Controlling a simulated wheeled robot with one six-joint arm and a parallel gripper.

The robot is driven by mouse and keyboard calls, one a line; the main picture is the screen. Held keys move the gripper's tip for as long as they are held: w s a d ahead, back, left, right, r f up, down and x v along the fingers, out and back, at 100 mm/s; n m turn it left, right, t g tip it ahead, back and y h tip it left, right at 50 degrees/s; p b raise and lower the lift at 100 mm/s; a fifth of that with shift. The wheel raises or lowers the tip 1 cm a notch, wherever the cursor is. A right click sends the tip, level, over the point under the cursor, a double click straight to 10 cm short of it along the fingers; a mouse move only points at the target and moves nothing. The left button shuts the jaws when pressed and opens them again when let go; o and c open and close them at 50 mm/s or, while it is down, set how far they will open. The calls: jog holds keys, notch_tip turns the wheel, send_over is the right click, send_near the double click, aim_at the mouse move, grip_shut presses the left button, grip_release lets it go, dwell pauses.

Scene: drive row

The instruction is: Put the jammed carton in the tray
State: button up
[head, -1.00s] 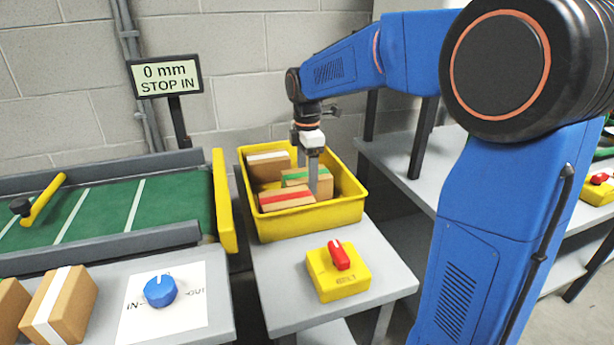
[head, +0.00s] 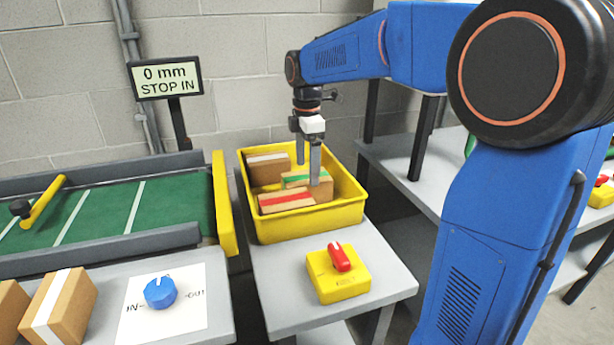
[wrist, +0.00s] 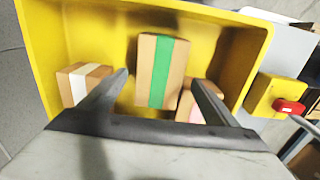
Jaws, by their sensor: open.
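The yellow tray (head: 310,226) stands on a grey table. It holds a white-striped carton (head: 268,170), a green-striped carton (head: 320,190) and a red-striped carton (head: 285,201). In the wrist view the green-striped carton (wrist: 161,72) lies in the middle, the white-striped one (wrist: 78,84) left and the other, partly hidden, right. I cannot tell which was the jammed carton. My gripper (head: 308,174) is open and empty above the green-striped carton, one finger to each side of it in the wrist view (wrist: 160,77).
The green belt (head: 110,208), with a yellow bar (head: 46,199) across its left part, shows no carton. A blue knob (head: 160,292) points between IN and OUT marks; the sign (head: 166,78) reads 0 mm, STOP IN. A yellow box with red switch (head: 340,272) stands before the tray.

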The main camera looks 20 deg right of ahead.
aim_at(307, 177)
notch_tip(307, 177, up, 8)
dwell(0.4)
jog(key=shift+f, duration=0.1)
